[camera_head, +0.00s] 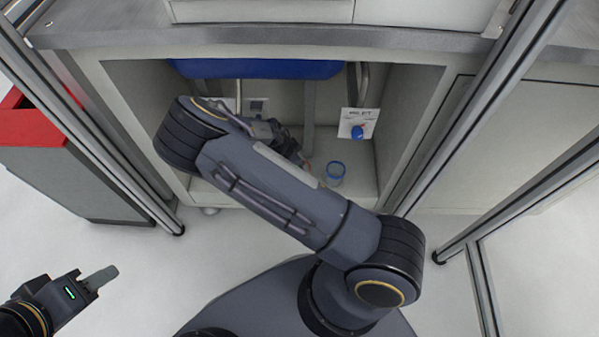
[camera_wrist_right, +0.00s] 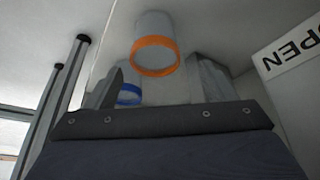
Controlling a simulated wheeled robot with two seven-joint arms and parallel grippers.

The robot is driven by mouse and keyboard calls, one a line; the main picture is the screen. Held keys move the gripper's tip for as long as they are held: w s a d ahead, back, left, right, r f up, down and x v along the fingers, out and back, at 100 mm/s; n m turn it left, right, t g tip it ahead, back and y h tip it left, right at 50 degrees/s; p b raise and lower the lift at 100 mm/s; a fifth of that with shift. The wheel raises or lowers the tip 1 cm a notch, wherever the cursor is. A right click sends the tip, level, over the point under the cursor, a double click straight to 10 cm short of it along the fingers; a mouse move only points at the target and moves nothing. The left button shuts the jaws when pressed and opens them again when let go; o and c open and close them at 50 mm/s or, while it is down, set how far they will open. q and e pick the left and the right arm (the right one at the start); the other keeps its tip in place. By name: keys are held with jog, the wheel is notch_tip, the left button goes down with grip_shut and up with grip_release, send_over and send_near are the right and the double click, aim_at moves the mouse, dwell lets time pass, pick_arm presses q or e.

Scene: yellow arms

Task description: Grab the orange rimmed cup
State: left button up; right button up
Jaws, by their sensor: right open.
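The orange rimmed cup (camera_wrist_right: 153,57) is a clear cup with an orange band, ahead of my right gripper in the right wrist view. My right gripper (camera_wrist_right: 160,82) is open and empty, and the cup lies beyond the gap between its fingers. In the head view my right arm reaches into the open cabinet and hides most of this cup. My left gripper (camera_head: 98,279) is at the lower left of the head view, away from the cabinet; its finger opening does not show clearly.
A blue-rimmed cup (camera_head: 335,173) stands on the cabinet floor; it also shows in the right wrist view (camera_wrist_right: 129,95), near the left finger. A white sign (camera_head: 358,122) hangs at the right inside. A blue basin underside (camera_head: 258,69) limits the room above. Metal posts stand on both sides.

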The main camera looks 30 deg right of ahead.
jog(key=b+x, duration=0.1)
jog(key=x, duration=0.1)
jog(key=b+x, duration=0.1)
jog(key=x, duration=0.1)
jog(key=b+x, duration=0.1)
jog(key=x, duration=0.2)
jog(key=shift+s+a+f, duration=0.25)
jog(key=shift+c, duration=0.3)
jog(key=shift+r, duration=0.1)
jog(key=c, duration=1)
